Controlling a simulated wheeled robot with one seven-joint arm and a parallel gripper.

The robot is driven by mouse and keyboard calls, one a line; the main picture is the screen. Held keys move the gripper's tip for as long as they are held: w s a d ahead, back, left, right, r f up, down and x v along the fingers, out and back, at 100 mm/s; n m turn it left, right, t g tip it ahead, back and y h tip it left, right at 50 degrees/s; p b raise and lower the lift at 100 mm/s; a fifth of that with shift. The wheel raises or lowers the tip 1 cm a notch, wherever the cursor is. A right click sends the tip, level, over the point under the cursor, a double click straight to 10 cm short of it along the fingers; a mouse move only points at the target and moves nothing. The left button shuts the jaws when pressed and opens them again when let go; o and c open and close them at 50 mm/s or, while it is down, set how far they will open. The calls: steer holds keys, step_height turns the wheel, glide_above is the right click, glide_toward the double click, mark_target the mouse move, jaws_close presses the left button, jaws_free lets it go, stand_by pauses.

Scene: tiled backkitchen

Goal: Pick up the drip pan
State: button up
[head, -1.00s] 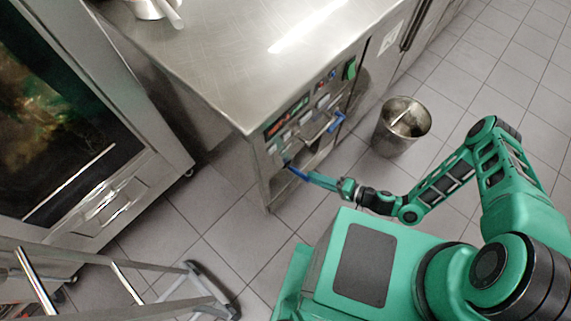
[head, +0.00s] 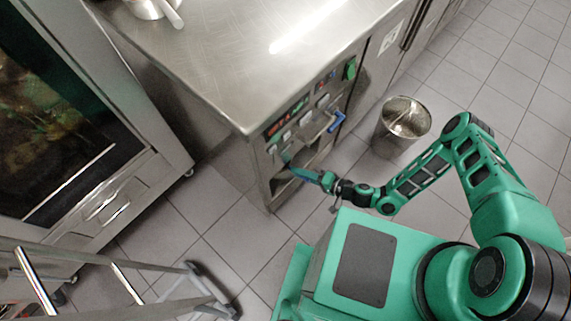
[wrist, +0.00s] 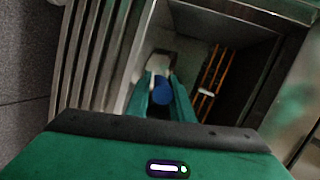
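My gripper (wrist: 163,84) reaches into the opening low in the front of the steel counter unit (head: 250,75). In the wrist view its two green fingers stand apart, with a dark blue rounded part (wrist: 163,93) showing between them. I cannot tell whether they press on it. A pale piece (wrist: 158,66) shows just beyond the fingertips. I cannot tell whether the blue or pale part belongs to the drip pan; no full pan outline is visible. In the head view the gripper (head: 286,159) is small and its fingertips are at the unit's front.
Metal slats (wrist: 90,50) run left of the fingers, and an orange rack (wrist: 213,75) sits in the dark compartment at right. A blue handle (head: 337,121) juts from the unit. A metal bucket (head: 404,122) stands right of it. A ladder (head: 130,285) stands at lower left.

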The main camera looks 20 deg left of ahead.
jaws_close()
steer(key=shift+r, duration=0.2)
steer(key=shift+d+r, duration=0.2)
steer(key=shift+r, duration=0.1)
step_height(320, 180, up, 6)
steer(key=shift+f, duration=0.15)
steer(key=shift+s+d+r, duration=0.1)
steer(key=shift+r, duration=0.15)
steer(key=s+d, duration=0.3)
steer(key=d, duration=0.6)
steer(key=s+d, duration=0.4)
steer(key=d, duration=0.4)
steer(key=shift+s+d, duration=0.2)
steer(key=shift+d, duration=0.25)
stand_by(0.9)
